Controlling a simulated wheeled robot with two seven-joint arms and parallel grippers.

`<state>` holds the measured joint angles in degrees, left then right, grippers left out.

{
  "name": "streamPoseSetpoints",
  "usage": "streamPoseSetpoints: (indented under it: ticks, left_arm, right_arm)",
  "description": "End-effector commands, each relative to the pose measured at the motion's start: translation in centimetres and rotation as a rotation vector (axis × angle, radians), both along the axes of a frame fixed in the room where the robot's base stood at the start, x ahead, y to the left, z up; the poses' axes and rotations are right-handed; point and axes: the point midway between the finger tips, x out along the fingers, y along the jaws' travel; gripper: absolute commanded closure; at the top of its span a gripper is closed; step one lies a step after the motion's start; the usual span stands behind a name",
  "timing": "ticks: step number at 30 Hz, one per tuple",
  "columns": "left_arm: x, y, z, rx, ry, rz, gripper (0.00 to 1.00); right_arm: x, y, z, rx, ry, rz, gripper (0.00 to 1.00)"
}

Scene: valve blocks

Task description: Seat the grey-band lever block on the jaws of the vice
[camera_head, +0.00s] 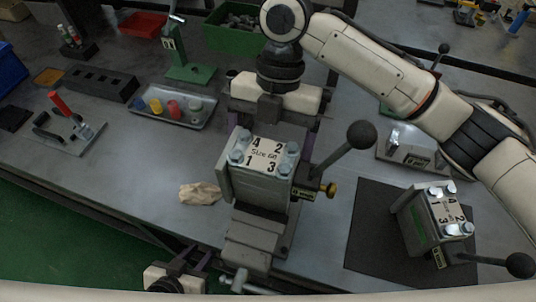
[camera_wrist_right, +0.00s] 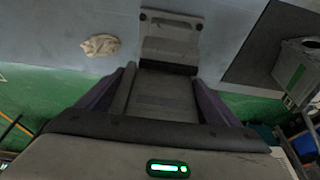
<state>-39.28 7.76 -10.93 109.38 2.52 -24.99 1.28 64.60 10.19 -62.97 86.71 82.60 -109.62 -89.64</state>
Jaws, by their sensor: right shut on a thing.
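The lever block (camera_head: 262,168) has a top plate marked "Size 60" with bolts at its corners, and a lever with a dark ball knob to its right. My right gripper (camera_head: 278,130) comes from behind and is shut on this block. In the right wrist view the purple fingers stand on both sides of the grey block (camera_wrist_right: 162,97). The block is upright over the vice (camera_head: 252,235), which also shows in the wrist view (camera_wrist_right: 170,42). I cannot tell whether it touches the jaws. My left gripper (camera_head: 197,258) is open and empty at the bottom edge.
A second lever block (camera_head: 421,226) with a green band stands on a dark mat (camera_head: 363,225) at right. A crumpled cloth (camera_head: 200,194) lies left of the vice. A tray (camera_head: 180,116) of coloured parts and a green stand (camera_head: 186,72) are further back.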

Motion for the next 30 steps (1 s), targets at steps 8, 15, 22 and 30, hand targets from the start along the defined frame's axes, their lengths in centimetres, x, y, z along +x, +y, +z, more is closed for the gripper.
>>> streamPoseSetpoints:
  ticks: [8, 15, 22, 30]
  left_arm:
    - [0.0, 0.0, -0.2, 0.0, 0.001, 0.0, 0.69]
    - [-0.1, 0.0, -0.2, 0.0, 0.001, 0.0, 0.69]
    - [-0.1, 0.0, -0.4, 0.0, 0.001, 0.0, 0.69]
    - [-0.1, 0.0, -0.5, 0.0, 0.002, 0.0, 0.69]
  right_arm:
    - [0.0, 0.1, -0.3, 0.005, 0.0, 0.002, 0.76]
    - [0.0, 0.1, -0.4, 0.003, 0.0, 0.001, 0.0]
    - [0.4, -0.1, 0.4, -0.002, -0.002, -0.001, 0.0]
    - [2.1, -0.6, 5.5, 0.0, -0.005, -0.002, 0.0]
